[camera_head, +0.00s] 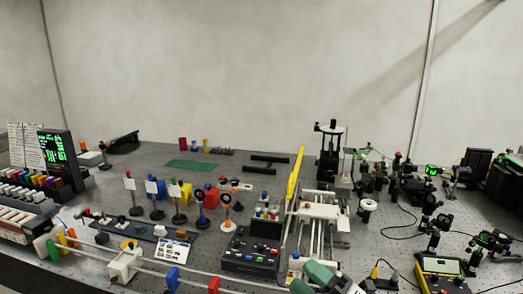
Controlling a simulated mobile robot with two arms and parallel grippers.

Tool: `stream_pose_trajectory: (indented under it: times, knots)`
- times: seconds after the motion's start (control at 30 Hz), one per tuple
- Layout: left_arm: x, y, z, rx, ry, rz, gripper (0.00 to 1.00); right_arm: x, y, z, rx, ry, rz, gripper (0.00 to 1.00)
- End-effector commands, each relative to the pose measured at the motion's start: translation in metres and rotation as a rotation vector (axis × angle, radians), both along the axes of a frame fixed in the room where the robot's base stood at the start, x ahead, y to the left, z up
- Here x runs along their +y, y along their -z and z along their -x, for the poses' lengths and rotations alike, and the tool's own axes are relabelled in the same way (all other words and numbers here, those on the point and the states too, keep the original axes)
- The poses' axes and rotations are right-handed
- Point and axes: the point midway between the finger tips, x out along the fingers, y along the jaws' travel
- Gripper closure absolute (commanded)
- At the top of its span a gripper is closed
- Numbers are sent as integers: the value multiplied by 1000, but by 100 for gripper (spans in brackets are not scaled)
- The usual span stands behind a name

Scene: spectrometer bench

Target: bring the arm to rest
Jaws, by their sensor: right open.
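Most of my right arm is out of view. My left gripper is not in view.
A yellow upright piece (295,176) stands beside the stage. Signal flags on posts (153,190) and coloured blocks fill the left middle. Black optics mounts (430,205) and cables crowd the right. A yellow meter (441,267) is at lower right. The bench's back left is clearer, around a green mat (190,164).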

Motion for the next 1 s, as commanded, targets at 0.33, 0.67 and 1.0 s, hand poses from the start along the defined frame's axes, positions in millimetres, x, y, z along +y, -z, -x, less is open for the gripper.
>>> stream_pose_trajectory:
  times: [0.33, 0.67, 1.0]
  knots:
    - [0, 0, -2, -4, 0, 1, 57, -106, 98, 32, 756, 694, -546, 53]
    - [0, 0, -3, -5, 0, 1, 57, -130, 200, 148, 1474, 1037, -586, 53]
    - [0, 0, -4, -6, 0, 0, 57, -120, 239, 234, 1909, 1130, -488, 53]
